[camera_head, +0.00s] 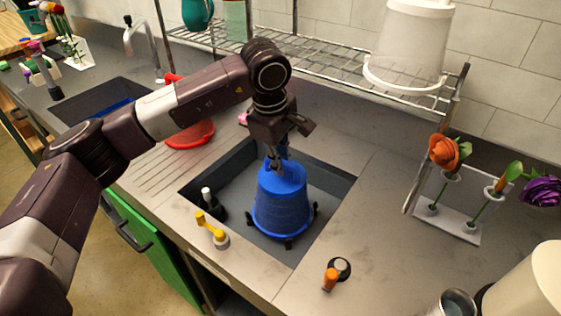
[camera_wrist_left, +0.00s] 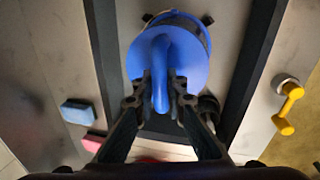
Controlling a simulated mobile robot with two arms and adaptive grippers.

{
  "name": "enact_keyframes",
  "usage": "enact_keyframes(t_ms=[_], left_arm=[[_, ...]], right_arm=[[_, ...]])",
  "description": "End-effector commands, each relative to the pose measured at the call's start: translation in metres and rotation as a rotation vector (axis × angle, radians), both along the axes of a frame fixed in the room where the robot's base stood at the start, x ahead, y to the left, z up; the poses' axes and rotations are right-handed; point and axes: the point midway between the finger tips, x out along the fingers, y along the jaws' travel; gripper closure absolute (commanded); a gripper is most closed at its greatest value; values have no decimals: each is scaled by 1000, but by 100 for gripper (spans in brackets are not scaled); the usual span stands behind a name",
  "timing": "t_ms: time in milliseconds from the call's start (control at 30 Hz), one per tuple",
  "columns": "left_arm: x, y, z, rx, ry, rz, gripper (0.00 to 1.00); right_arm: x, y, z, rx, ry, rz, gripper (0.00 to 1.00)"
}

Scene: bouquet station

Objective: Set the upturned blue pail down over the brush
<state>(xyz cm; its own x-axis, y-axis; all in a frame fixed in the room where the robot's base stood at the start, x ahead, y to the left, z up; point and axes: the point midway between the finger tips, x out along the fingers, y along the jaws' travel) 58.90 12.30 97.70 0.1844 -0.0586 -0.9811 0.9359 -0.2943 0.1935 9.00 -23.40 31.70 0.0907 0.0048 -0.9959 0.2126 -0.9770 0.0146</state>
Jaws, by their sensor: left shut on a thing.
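The blue pail (camera_head: 283,205) is upturned and upright in the sink, wide rim down. It also shows from above in the wrist view (camera_wrist_left: 190,62). Several small dark pieces stick out around its rim; I cannot tell whether it rests on the sink floor. My left gripper (camera_head: 277,160) is above it, with its fingers (camera_wrist_left: 161,92) shut on a blue raised part at the pail's top. No brush shows clearly under the pail; its inside is hidden.
A dark bottle-like thing with a white top (camera_head: 210,203) stands left of the pail. An orange-handled tool (camera_head: 331,277) lies on the right counter. A red colander (camera_head: 190,135) is behind left. A wire rack (camera_head: 325,52) and a flower holder (camera_head: 445,222) flank the sink.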

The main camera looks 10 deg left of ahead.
Motion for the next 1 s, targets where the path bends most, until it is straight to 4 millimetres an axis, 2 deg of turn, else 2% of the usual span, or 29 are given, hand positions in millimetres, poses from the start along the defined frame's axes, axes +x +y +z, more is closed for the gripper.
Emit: enact_keyframes(t_ms=[67,100,267,500,633,767,1000], left_arm=[[0,0,1,-1,-2,0,100],[0,0,1,-1,-2,0,84],[0,0,1,0,-1,0,68],[0,0,0,0,1,0,68],[-1,0,7,-1,-2,0,68],[-4,2,28,-1,-5,1,68],[-13,4,79,-2,-6,0,68]], right_arm=[[0,0,0,0,0,0,60],[0,0,0,0,0,0,60],[0,0,0,0,0,0,60],[0,-3,0,-3,0,1,60],[0,-4,0,-5,0,2,60],[0,-3,0,-3,-1,1,60],[0,-2,0,-2,0,1,60]])
